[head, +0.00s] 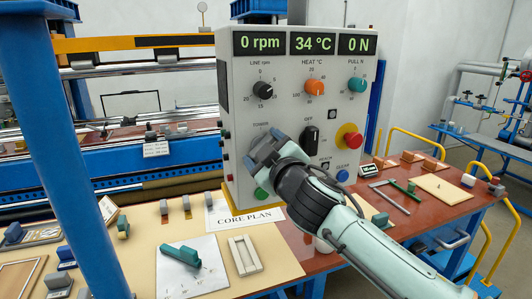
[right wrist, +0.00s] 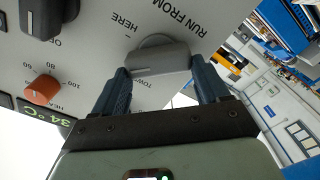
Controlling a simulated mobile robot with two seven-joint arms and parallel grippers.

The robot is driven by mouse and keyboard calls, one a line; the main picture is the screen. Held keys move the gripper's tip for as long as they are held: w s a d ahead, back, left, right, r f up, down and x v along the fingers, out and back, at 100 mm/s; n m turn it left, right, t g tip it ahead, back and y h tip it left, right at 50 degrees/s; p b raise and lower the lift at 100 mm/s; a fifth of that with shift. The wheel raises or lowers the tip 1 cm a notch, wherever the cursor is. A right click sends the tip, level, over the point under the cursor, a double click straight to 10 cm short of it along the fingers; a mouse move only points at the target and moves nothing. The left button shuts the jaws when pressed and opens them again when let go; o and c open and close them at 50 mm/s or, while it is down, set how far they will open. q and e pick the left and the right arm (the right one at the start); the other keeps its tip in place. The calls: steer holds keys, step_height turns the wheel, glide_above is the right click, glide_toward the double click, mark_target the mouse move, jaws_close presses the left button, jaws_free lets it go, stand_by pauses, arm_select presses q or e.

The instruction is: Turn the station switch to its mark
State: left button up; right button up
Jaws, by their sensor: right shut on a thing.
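The control box (head: 290,95) stands upright on the bench. My right gripper (head: 267,148) is at its lower left, by the word TOWER. In the right wrist view, a grey station switch knob (right wrist: 160,58) sits between the two fingers of that gripper (right wrist: 162,85), which are closed on its sides. The panel prints RUN FROM, HERE and part of TOWER around the knob. A short pale line on the knob lies on its TOWER-side face. My left gripper is not in view.
A black OFF switch (head: 311,138) and a red mushroom button (head: 349,137) sit right of my gripper. An orange HEAT knob (head: 315,87) and a black LINE knob (head: 263,90) are above. A CORE PLAN sheet (head: 245,217) lies below the box.

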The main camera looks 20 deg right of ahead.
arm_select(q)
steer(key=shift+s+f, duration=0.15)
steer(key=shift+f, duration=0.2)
arm_select(e)
steer(key=n, duration=0.9)
steer(key=shift+a+f, duration=0.15)
steer(key=shift+f, duration=0.25)
steer(key=shift+n, duration=0.4)
steer(key=o, duration=1.1)
steer(key=shift+c, duration=0.2)
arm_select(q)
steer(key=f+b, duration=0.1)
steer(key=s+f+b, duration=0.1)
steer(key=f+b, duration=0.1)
arm_select(e)
steer(key=s, duration=1.3)
steer(key=shift+s+a, duration=0.2)
steer(key=shift+a, duration=0.25)
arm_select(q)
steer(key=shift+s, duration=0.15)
